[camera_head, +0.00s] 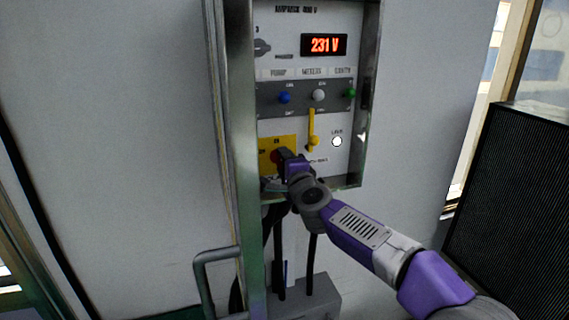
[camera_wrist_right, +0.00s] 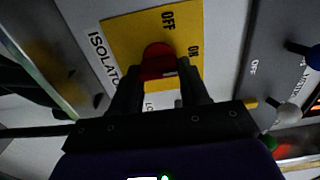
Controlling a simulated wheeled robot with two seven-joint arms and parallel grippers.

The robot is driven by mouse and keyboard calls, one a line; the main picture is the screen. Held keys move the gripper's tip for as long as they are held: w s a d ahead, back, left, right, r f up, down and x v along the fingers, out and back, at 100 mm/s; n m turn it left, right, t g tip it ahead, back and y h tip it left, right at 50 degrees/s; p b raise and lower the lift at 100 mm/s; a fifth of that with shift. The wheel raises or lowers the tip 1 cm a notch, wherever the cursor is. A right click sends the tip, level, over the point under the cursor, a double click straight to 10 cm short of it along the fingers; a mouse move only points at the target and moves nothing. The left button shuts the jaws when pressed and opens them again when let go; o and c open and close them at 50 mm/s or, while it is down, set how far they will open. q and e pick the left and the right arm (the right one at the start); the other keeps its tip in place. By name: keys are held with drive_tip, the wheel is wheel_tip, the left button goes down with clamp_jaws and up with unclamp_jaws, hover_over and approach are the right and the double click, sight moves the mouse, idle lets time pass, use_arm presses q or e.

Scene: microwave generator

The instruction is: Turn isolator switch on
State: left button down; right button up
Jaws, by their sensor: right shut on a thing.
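The isolator switch is a red knob (camera_wrist_right: 158,60) on a yellow plate (camera_wrist_right: 122,30) marked OFF and ON, low on the left of the panel. In the head view the knob (camera_head: 277,156) is partly hidden by my right gripper (camera_head: 284,157), and the yellow plate (camera_head: 265,143) shows around it. In the right wrist view the two dark fingers of my right gripper (camera_wrist_right: 160,85) are shut on the red knob, one on each side. ISOLATOR lettering shows beside the plate. My left gripper is out of view.
A red display (camera_head: 324,45) reads 231 V. A white lamp (camera_head: 337,141) is at the right. The metal cabinet frame borders the panel closely.

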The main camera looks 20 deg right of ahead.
drive_tip(key=o, duration=1.1)
drive_tip(key=shift+c, duration=0.2)
drive_tip(key=shift+s, duration=0.1)
drive_tip(key=shift+s, duration=0.3)
drive_tip(key=s+b, duration=0.1)
drive_tip(key=s, duration=0.5)
drive_tip(key=shift+s+b, duration=0.3)
drive_tip(key=shift+s, duration=0.05)
drive_tip(key=shift+d, duration=0.1)
